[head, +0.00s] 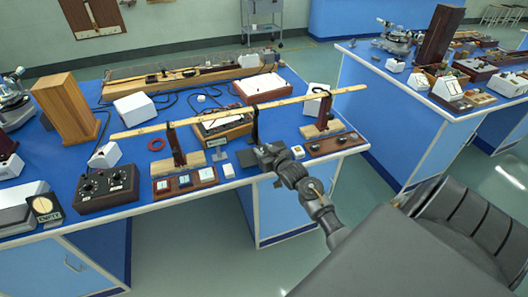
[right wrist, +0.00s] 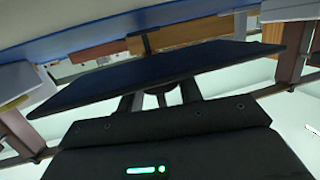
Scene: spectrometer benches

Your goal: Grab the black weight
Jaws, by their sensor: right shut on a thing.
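The black weight (head: 246,158) shows as a small dark slab at the front edge of the blue bench, below the middle of a long wooden beam (head: 215,117). A black hanger (head: 255,125) hangs from the beam just above it. My right gripper (head: 262,153) is at the weight and shut on it. In the right wrist view the weight (right wrist: 170,75) is a wide, flat black slab across the front of the gripper (right wrist: 160,97), hiding much of the fingertips. I cannot tell whether the weight touches the hanger. My left gripper is not in view.
Two wooden stands (head: 178,150) (head: 324,115) hold the beam. A switch box (head: 334,144) lies to the right and a three-block board (head: 184,182) to the left. A dial box (head: 107,188) is further left. The floor in front of the bench is clear.

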